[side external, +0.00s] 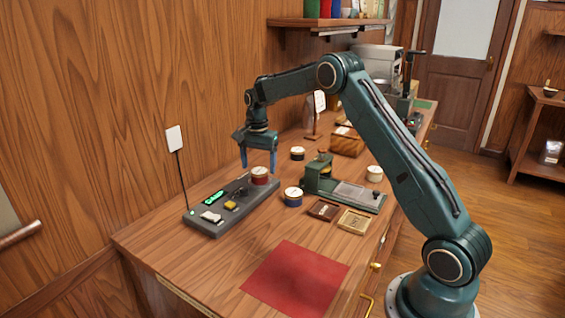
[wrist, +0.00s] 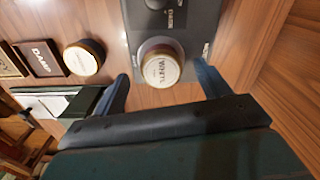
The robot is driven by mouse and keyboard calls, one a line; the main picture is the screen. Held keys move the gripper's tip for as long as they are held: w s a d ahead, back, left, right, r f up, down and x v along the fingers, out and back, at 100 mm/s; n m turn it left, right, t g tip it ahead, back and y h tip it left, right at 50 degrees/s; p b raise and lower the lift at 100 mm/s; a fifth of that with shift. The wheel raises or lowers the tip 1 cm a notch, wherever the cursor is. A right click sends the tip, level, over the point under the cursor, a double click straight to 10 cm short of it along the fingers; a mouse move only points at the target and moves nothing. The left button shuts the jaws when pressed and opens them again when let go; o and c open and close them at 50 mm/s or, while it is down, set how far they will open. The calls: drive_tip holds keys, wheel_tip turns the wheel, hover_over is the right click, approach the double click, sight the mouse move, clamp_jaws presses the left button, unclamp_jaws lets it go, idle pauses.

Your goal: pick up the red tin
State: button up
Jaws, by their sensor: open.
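The red tin (side external: 260,178) has a pale lid and stands on the far end of a dark board (side external: 208,229). My gripper (side external: 258,166) points down at the tin, with its fingers spread. In the wrist view, a round tin with a pale lettered lid (wrist: 161,66) sits between and just beyond the tips of my open gripper (wrist: 161,73). It stands on the dark board (wrist: 200,22). I see no finger clearly touching it. The side view does not show clearly how far down the fingers reach beside the tin.
A green press-like device (side external: 320,177), wooden plaques (side external: 353,222) and a cream tin (side external: 374,174) are further right. A thin post with a white card (side external: 174,138) rises at the board's left. A red mat (side external: 296,279) lies in front.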

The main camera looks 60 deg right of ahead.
sight(259, 171)
drive_tip(key=shift+f, duration=1.5)
drive_tip(key=shift+c, duration=0.3)
drive_tip(key=c, duration=1.1)
drive_tip(key=shift+r, duration=0.15)
wheel_tip(259, 171, up, 20)
drive_tip(key=shift+f, duration=0.1)
